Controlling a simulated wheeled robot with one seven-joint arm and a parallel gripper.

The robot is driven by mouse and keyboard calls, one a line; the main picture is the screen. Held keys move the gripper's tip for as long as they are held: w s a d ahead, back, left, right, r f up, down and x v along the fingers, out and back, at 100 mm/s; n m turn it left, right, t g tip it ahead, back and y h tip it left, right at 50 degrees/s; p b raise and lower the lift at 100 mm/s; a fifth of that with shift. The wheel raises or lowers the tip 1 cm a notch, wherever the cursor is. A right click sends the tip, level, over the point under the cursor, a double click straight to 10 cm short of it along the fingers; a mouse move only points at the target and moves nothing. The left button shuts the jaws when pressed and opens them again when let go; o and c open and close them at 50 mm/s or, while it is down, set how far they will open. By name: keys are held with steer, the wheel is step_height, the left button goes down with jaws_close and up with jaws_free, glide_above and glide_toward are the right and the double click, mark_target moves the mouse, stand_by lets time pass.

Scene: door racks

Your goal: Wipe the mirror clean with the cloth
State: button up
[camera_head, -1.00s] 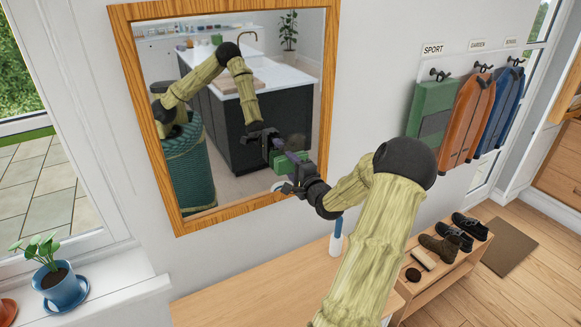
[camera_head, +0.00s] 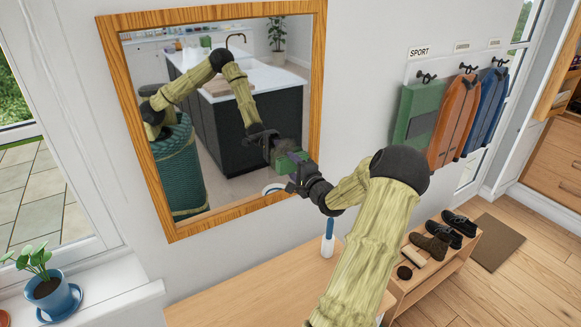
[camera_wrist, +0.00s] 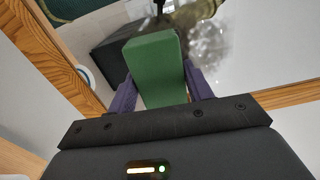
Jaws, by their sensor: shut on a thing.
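The mirror (camera_head: 200,75) hangs on the wall in a wooden frame (camera_head: 135,125) and reflects my arm and a kitchen. My gripper (camera_head: 292,168) is at the mirror's lower right, shut on a green block-like cloth (camera_head: 288,163). In the wrist view the green cloth (camera_wrist: 156,68) sits between the purple fingers and faces the mirror. I cannot tell if it touches the glass. A greyish, speckled smudge (camera_wrist: 207,52) shows on the mirror just right of the cloth in the wrist view.
A wooden table (camera_head: 240,295) stands below the mirror, with a white and blue bottle (camera_head: 328,240) on it. A potted plant (camera_head: 48,285) stands on the sill at left. Coats (camera_head: 455,120) hang at right above a shoe rack (camera_head: 440,262).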

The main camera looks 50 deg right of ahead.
mark_target(281, 164)
steer(key=d, duration=0.1)
steer(key=s+d+p, duration=0.1)
steer(key=shift+d, duration=0.4)
steer(key=shift+w+a, duration=0.1)
steer(key=shift+w, duration=0.05)
steer(key=shift+s+r+p, duration=0.2)
steer(key=shift+r+p, duration=0.7)
steer(key=shift+r, duration=0.25)
steer(key=a, duration=0.1)
steer(key=w+a, duration=0.1)
steer(key=a, duration=0.1)
steer(key=shift+w+a, duration=0.15)
steer(key=shift+w+a+b, duration=0.25)
steer(key=shift+w+a, duration=0.05)
steer(key=shift+a, duration=0.55)
steer(key=shift+w+a+b, duration=0.2)
steer(key=shift+w+a, duration=0.1)
steer(key=shift+a, duration=0.5)
